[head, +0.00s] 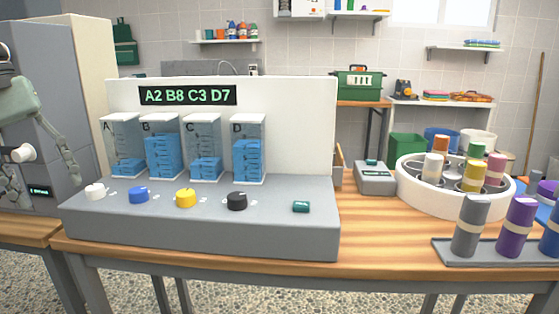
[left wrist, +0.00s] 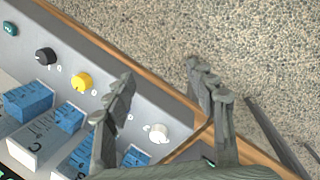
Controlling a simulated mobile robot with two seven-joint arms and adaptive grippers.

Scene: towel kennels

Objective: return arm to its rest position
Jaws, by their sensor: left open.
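My left gripper (head: 42,188) is at the left edge of the head view, beside the left end of the grey dispenser console (head: 215,220). In the left wrist view its two fingers (left wrist: 160,75) are spread wide with nothing between them, above the console's front edge and the floor. The console carries a white knob (head: 95,191), a blue knob (head: 139,195), a yellow knob (head: 186,198), a black knob (head: 237,201) and a green button (head: 301,207). Clear bins A to D behind them hold blue folded pieces at different heights. My right gripper is not in view.
The display (head: 187,95) reads "A2 B8 C3 D7". To the right on the wooden table (head: 375,235) stand a small grey device (head: 375,180), a white round carousel (head: 450,200) with coloured rolls, and a grey tray (head: 490,252) with upright rolls. A grey cabinet (head: 45,95) stands at left.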

